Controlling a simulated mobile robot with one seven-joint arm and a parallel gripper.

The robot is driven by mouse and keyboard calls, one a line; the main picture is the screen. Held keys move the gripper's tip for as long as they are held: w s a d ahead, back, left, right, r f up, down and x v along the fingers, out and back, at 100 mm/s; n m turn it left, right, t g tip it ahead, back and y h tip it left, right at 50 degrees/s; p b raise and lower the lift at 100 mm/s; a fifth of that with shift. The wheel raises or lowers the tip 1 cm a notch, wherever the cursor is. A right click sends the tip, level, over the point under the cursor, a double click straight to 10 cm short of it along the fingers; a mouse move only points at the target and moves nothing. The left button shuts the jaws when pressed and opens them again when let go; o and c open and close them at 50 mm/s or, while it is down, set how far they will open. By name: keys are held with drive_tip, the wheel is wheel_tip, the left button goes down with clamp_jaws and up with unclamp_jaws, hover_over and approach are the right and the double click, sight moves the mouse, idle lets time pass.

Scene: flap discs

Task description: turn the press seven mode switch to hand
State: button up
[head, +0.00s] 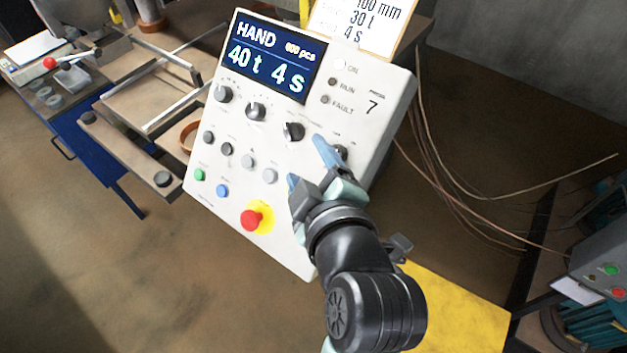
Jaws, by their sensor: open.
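The press seven control panel (285,190) is a tilted light-grey box marked "7" at its upper right. Its screen (266,57) reads HAND, 600 pcs, 40 t and 4 s. Three dark knobs sit in a row under the screen: a left knob (223,94), a middle knob (256,111) and a right knob (293,131). A further switch (341,152) at the row's right end is partly hidden by a fingertip; its setting cannot be read. My gripper (308,165) is open, with blue fingertips at the panel's right side. One fingertip is close to that switch; contact cannot be told.
A red emergency stop (251,219) on a yellow ring sits low on the panel. Small buttons lie left of it. A card (357,22) stands behind the panel's top. Loose cables (470,180) hang at right. Another control box (600,268) is at the right edge.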

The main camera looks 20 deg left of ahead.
drive_tip(key=v, duration=0.3)
drive_tip(key=shift+s, duration=0.1)
idle(0.4)
drive_tip(key=w+d+r+m+t+h+b, duration=0.2)
drive_tip(key=w+d+r+m+t, duration=0.15)
drive_tip(key=r, duration=0.45)
drive_tip(key=w+d+r+m+t+h+b, duration=0.1)
drive_tip(key=w+d+r+m+t+b, duration=0.1)
drive_tip(key=r+m+t, duration=0.5)
drive_tip(key=s+d+r+m+t+h+b, duration=0.1)
drive_tip(key=s+r+m+t+h, duration=0.1)
drive_tip(key=r, duration=0.7)
drive_tip(key=s+d+r+m+t+h, duration=0.2)
drive_tip(key=s+r, duration=0.3)
drive_tip(key=r, duration=0.4)
drive_tip(key=shift+m+t+b, duration=0.35)
drive_tip(key=shift+m+t, duration=0.3)
drive_tip(key=shift+m, duration=0.2)
